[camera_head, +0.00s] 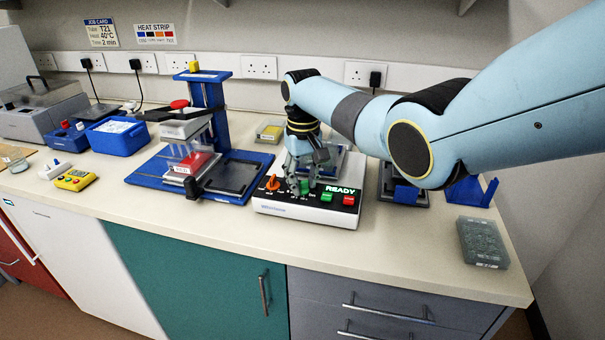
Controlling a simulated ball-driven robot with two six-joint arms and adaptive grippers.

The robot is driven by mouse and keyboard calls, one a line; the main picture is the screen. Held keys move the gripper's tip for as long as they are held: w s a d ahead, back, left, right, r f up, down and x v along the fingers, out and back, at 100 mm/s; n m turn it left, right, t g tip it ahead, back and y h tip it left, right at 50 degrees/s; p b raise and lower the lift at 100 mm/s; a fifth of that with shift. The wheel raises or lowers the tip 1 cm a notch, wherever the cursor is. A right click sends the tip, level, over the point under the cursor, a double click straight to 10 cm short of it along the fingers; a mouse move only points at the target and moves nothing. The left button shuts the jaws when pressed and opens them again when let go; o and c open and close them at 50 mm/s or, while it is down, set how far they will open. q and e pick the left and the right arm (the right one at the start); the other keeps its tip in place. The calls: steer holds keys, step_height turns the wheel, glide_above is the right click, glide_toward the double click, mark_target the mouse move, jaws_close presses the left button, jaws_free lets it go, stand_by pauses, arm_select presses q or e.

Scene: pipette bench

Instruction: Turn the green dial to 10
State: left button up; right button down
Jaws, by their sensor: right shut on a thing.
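The green dial (305,188) is on the sloped front panel of the white and black machine (275,208), between an orange dial (272,184) and the lit READY display. My right gripper (303,186) reaches down over the panel from above and is shut on the green dial. Its fingers cover part of the dial, and the dial's marks are too small to read. My left gripper is not in view.
A green button (326,197) and a red button (349,199) sit just right of the dial. A blue press stand (210,110) is to the left. A grey-green tip box (482,242) stands at the right front. The bench front is mostly clear.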

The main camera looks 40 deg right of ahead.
mark_target(303, 182)
steer(key=n+p, duration=0.1)
steer(key=n, duration=0.4)
steer(key=shift+d, duration=0.1)
stand_by(0.4)
steer(key=c, duration=1)
jaws_free()
steer(key=shift+o, duration=0.2)
step_height(303, 182, up, 12)
